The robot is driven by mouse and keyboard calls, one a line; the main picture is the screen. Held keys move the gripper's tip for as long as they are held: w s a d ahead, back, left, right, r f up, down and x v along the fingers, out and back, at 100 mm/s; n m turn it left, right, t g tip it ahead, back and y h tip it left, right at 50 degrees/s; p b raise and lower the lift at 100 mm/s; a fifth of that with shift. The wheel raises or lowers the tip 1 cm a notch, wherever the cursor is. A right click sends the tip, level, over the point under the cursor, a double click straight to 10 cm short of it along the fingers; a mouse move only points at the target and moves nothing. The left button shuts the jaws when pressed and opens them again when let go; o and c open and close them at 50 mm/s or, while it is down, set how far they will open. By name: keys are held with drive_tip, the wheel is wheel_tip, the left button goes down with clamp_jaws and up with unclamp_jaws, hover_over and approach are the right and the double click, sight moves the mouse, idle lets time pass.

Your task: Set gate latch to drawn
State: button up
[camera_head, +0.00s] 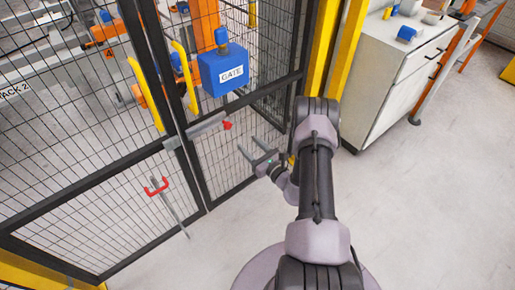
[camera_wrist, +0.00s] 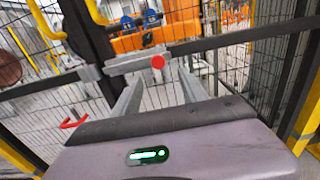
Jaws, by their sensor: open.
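The gate latch is a grey sliding bar (camera_head: 207,125) with a red knob (camera_head: 227,125) at its right end, mounted across the dark gate frame. In the wrist view the bar (camera_wrist: 132,65) runs nearly level, and the red knob (camera_wrist: 158,62) shows at its right end. My gripper (camera_head: 247,143) is open and empty, just right of and below the knob in the head view. In the wrist view my two fingers (camera_wrist: 160,78) point toward the knob, which appears between and beyond their tips. I see no contact with it.
A blue box labelled GATE (camera_head: 222,75) sits above the latch. A red U-shaped handle (camera_head: 157,187) with a grey rod is on the left mesh panel. Yellow posts (camera_head: 345,50) and a white cabinet (camera_head: 395,85) stand at right.

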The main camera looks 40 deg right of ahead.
drive_tip(key=s, duration=0.5)
drive_tip(key=shift+s+d+p, duration=0.1)
drive_tip(key=shift+p, duration=0.2)
